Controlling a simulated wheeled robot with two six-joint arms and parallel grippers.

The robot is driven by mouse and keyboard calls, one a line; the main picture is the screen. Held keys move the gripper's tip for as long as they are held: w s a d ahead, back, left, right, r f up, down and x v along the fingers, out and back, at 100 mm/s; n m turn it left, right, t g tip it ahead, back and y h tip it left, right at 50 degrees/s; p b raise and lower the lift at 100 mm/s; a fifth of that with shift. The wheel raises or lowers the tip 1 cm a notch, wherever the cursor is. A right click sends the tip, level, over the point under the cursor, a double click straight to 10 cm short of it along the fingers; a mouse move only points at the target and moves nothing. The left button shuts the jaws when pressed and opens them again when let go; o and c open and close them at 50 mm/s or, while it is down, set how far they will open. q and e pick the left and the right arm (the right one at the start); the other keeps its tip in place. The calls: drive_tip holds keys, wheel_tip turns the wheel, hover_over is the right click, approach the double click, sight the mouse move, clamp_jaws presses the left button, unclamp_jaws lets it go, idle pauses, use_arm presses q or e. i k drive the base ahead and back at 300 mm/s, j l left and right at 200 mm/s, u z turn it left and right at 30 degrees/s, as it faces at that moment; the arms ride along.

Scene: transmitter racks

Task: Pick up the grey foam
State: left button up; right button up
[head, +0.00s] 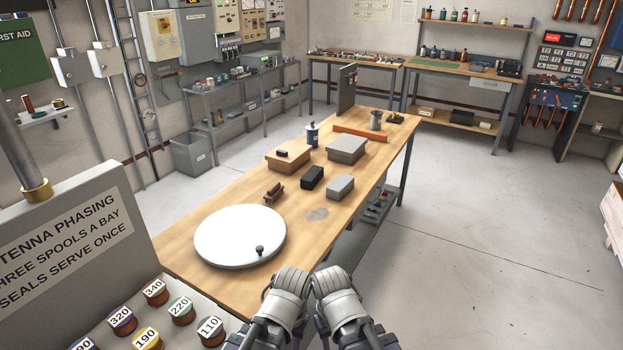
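A small light-grey block (340,187), plain and matte, lies on the wooden workbench (190,262) near its right edge; it may be the grey foam. A larger grey box-shaped block (346,150) sits behind it, so I cannot tell for sure which is foam. My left gripper (292,280) and my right gripper (334,280) are side by side at the bottom of the head view, at the bench's near right edge. Both are well short of the blocks and touch neither. Their fingertips are not clear, so I cannot tell whether they are open.
A white round turntable (240,236) with a dark knob fills the near bench. A black block (312,177), a brown spool-like piece (273,192) and a tan box (288,157) stand near the grey blocks. A sign panel and numbered spools (155,292) are at lower left. Floor at right is clear.

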sight(341, 186)
drive_tip(key=i+l, duration=0.4)
drive_tip(key=i+l+u, duration=0.1)
drive_tip(key=i+l, duration=0.6)
drive_tip(key=l, duration=0.2)
drive_tip(key=i+l+u, duration=0.1)
drive_tip(key=i+l, duration=0.25)
drive_tip(key=l, duration=0.15)
drive_tip(key=i+l, duration=0.35)
drive_tip(key=i+l+u, duration=0.05)
drive_tip(key=l, duration=0.05)
